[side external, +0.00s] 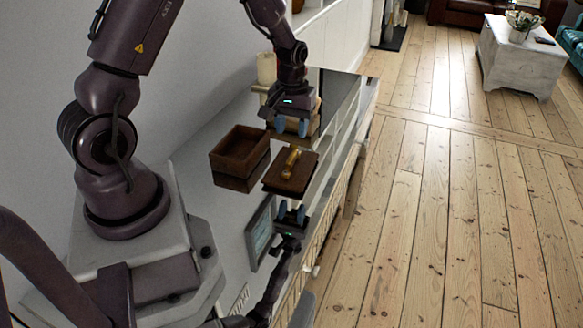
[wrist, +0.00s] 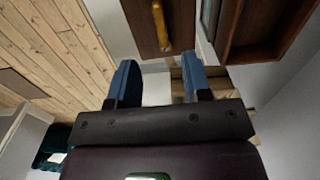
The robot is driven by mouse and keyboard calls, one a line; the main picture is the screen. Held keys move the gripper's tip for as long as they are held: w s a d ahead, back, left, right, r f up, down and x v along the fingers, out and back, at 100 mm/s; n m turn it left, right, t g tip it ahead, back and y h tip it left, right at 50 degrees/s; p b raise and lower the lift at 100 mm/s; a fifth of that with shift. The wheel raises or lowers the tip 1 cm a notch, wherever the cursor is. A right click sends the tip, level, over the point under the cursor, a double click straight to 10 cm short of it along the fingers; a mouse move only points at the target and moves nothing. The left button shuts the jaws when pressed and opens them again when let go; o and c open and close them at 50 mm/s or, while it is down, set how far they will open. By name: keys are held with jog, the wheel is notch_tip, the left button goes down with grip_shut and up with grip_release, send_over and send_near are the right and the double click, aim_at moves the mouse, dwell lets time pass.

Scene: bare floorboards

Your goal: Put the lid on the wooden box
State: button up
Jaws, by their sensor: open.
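The open wooden box (side external: 238,150), dark brown and empty-looking, stands on a mirror-like cabinet top in the side view. Its lid (side external: 283,182), a dark flat board with a golden handle (side external: 291,160), lies apart from it, to its right. My gripper (side external: 291,127) is open and empty, pointing down beyond the lid, with blue fingertips. In the wrist view the lid (wrist: 142,32) and its handle (wrist: 160,25) are at the top, ahead of the gap between the fingers (wrist: 160,80). The box (wrist: 268,35) is at upper right, partly cut off.
A pale candle (side external: 266,68) on a stand is close behind my gripper. A light wooden block (side external: 312,126) is partly hidden behind the fingertips. A framed panel (side external: 261,232) shows nearer the camera. The glossy top reflects the arm and box. Floorboards (side external: 430,210) lie beyond its right edge.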

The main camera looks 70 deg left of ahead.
aim_at(291, 156)
notch_tip(291, 156, down, 9)
jog(key=shift+a+f, duration=0.1)
jog(key=shift+a, duration=0.05)
dwell(0.4)
jog(key=shift+c, duration=0.4)
grip_shut()
